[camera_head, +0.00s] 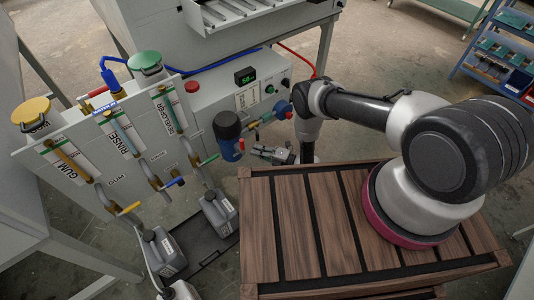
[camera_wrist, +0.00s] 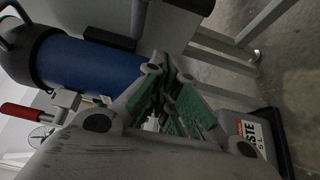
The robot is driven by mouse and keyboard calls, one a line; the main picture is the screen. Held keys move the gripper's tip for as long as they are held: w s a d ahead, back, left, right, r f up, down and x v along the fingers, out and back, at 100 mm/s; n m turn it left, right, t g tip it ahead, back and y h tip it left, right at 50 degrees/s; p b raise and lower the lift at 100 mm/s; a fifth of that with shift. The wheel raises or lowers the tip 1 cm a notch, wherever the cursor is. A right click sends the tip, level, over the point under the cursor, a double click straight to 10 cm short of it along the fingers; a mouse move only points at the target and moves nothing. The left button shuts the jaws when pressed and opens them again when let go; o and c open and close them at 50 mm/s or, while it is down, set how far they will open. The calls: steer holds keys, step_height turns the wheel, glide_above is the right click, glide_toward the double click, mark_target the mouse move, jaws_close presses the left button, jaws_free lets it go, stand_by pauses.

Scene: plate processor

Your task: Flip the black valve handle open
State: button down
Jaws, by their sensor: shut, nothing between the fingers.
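In the head view, three valves hang below the panel (camera_head: 110,150). One has a yellow handle (camera_head: 128,209), one a blue handle (camera_head: 174,183). No black handle can be made out there.
A red handle (camera_wrist: 22,115) shows at the left of the wrist view. A container labelled WASTE (camera_wrist: 250,130) is at its right. In the head view, grey jugs (camera_head: 220,213) stand in a tray below the panel. A control box (camera_head: 240,95) is behind the filter.

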mark_target(257, 135)
steer(key=shift+w, duration=2.05)
steer(key=shift+d, duration=0.1)
steer(key=shift+d+n+h, duration=0.1)
steer(key=shift+n+h, duration=0.4)
steer(key=shift+n, duration=0.1)
